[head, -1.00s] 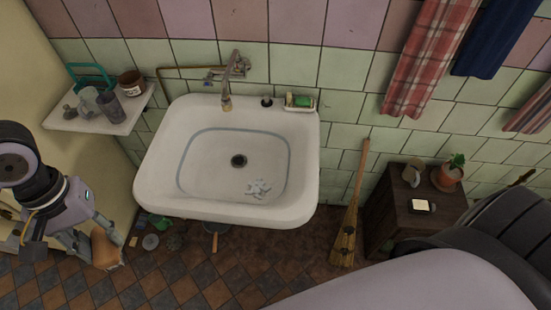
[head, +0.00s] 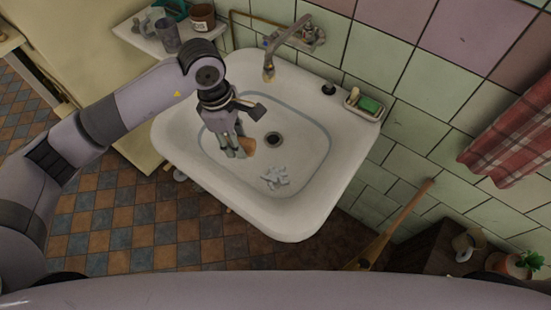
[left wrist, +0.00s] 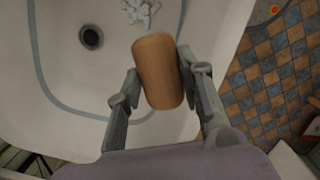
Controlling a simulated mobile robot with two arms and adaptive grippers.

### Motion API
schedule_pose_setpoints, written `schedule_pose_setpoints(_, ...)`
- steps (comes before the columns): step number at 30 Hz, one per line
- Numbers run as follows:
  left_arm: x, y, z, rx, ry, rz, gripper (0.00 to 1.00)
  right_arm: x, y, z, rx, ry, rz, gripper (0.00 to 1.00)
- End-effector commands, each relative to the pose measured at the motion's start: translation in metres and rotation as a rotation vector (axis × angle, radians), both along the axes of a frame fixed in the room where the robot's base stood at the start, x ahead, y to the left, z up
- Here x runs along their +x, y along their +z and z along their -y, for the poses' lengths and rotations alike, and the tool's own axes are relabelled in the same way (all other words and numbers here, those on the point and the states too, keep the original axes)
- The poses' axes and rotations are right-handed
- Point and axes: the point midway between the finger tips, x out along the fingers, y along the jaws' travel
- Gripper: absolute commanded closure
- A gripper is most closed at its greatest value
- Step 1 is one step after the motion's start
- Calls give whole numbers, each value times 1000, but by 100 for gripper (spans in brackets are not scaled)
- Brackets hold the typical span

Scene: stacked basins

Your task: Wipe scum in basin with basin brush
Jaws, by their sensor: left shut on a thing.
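The white basin (head: 314,204) hangs on the tiled wall. A pale grey-white patch of scum (head: 274,178) lies on its floor in front of the drain; it also shows at the top of the left wrist view (left wrist: 140,12). My left gripper (head: 238,152) is over the left part of the basin. It is shut on the basin brush (left wrist: 158,72), whose brown rounded body sits between the two fingers. The brush (head: 247,145) is partly hidden by the fingers in the head view. It is left of the scum, apart from it. My right gripper is not in view.
A soap dish with green soap (head: 368,103) sits on the right back rim. A shelf (head: 150,42) with cups is at the upper left. A broom (head: 395,225) leans at the right.

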Motion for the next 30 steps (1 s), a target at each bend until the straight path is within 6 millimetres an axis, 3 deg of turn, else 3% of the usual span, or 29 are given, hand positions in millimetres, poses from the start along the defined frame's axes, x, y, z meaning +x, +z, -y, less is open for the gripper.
schedule_pose_setpoints(1,3,-18,11,-3,103,-3,97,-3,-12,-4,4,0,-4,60)
schedule_pose_setpoints(6,13,-54,42,-4,491,-3,97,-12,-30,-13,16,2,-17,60)
schedule_pose_setpoints(15,21,-98,79,0,998,-1,97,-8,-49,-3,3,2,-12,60)
schedule_pose_setpoints(21,22,-106,86,0,1108,0,97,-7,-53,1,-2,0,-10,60)
schedule_pose_setpoints(30,21,-126,86,1,1112,0,97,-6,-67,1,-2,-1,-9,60)
